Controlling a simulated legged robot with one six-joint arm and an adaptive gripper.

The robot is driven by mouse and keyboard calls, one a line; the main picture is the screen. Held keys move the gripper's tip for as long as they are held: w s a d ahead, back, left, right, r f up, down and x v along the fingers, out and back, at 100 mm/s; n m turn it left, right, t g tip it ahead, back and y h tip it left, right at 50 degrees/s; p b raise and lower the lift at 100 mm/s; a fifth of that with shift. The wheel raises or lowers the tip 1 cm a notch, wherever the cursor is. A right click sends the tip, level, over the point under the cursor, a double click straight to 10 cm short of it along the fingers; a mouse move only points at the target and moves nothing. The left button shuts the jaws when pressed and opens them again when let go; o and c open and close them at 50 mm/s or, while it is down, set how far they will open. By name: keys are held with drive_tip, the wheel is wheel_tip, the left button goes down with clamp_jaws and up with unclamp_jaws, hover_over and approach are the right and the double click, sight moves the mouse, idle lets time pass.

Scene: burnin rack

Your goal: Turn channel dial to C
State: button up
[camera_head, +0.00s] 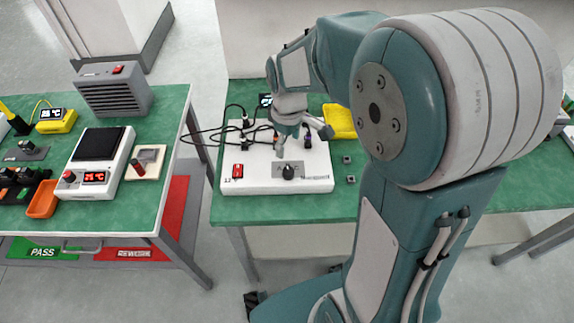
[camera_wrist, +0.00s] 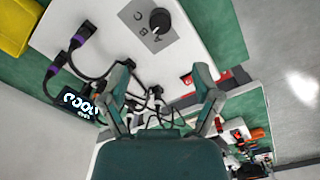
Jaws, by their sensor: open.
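The channel dial (camera_head: 289,172) is a round black knob on a grey plate at the front of a white box (camera_head: 262,184). In the wrist view the dial (camera_wrist: 160,20) is at the top, with letters on its grey plate (camera_wrist: 148,38); which letter it points to is not clear. My gripper (camera_head: 303,138) is above the box, behind the dial in the head view. In the wrist view its two fingers (camera_wrist: 165,80) are spread apart with nothing held. They are apart from the dial.
A red switch (camera_head: 238,171) sits left of the dial. Black cables with purple plugs (camera_wrist: 78,38) run at the box's rear, near a small display (camera_wrist: 77,101). A yellow bin (camera_head: 340,121) stands behind right. A second bench (camera_head: 95,225) with instruments is at left.

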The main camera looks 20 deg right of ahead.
sight(288, 171)
wheel_tip(288, 171, down, 11)
drive_tip(key=shift+r, duration=0.1)
idle(0.3)
clamp_jaws()
